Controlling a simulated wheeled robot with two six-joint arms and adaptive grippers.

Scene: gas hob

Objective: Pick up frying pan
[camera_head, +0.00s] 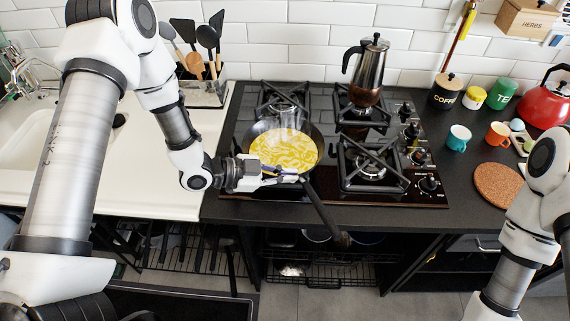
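The frying pan (315,132) is dark and stands on the front left burner of the gas hob, with a yellow, egg-like food (284,149) in it. Its long dark handle (322,212) points toward me and slightly right, past the counter's front edge. My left gripper (296,176) comes in from the left, with its fingers at the front rim of the pan where the handle starts. The fingers overlap there, so I cannot tell whether they are closed on the handle. My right arm shows at the right edge; its gripper is out of view.
The gas hob (393,197) has knobs on its right side. A moka pot (367,75) stands on the back right burner. Cups, a cork mat (498,185), canisters and a red kettle (547,103) are at the right. A utensil holder (205,93) stands behind my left arm.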

